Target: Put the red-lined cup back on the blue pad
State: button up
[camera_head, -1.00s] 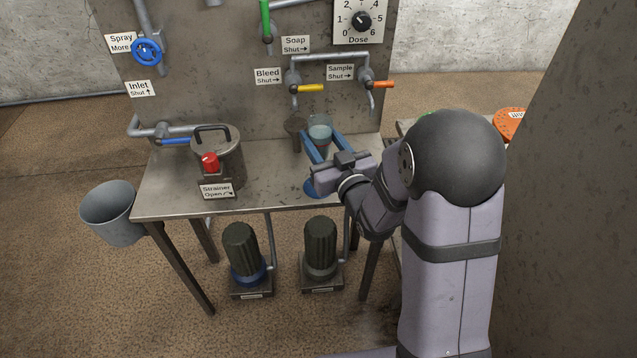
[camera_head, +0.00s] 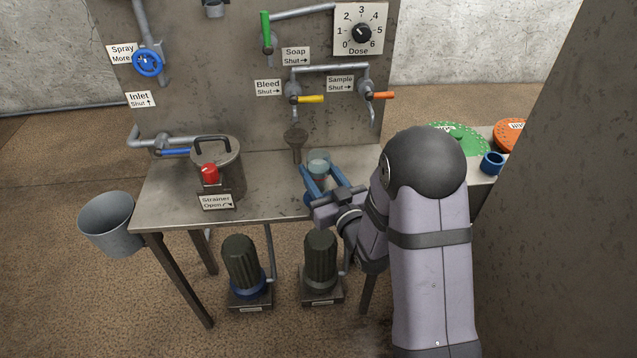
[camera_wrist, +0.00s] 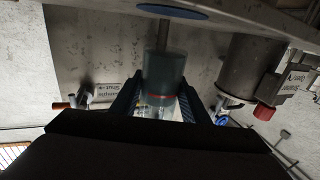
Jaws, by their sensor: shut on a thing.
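The red-lined cup (camera_head: 319,161) is a clear cup holding pale liquid, and its red line (camera_wrist: 168,97) shows in the wrist view. My gripper (camera_head: 318,174) is shut on it, with one blue finger on each side. The cup looks roughly upright, near the front right of the metal bench. The blue pad (camera_head: 308,200) lies on the bench near its front edge, mostly hidden by my gripper in the head view. It also shows in the wrist view (camera_wrist: 172,11), apart from the cup. I cannot tell the exact gap between cup and pad.
A grey funnel (camera_head: 296,136) stands just behind and left of the cup. The strainer pot (camera_head: 218,165) with a red knob is further left. Yellow (camera_head: 311,99) and orange (camera_head: 383,95) valve handles are on the panel above. The bench between pot and funnel is clear.

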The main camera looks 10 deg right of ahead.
aim_at(323, 191)
jog(key=shift+f, duration=1.85)
jog(key=shift+f+b, duration=0.15)
jog(key=shift+b, duration=0.25)
jog(key=o, duration=1.3)
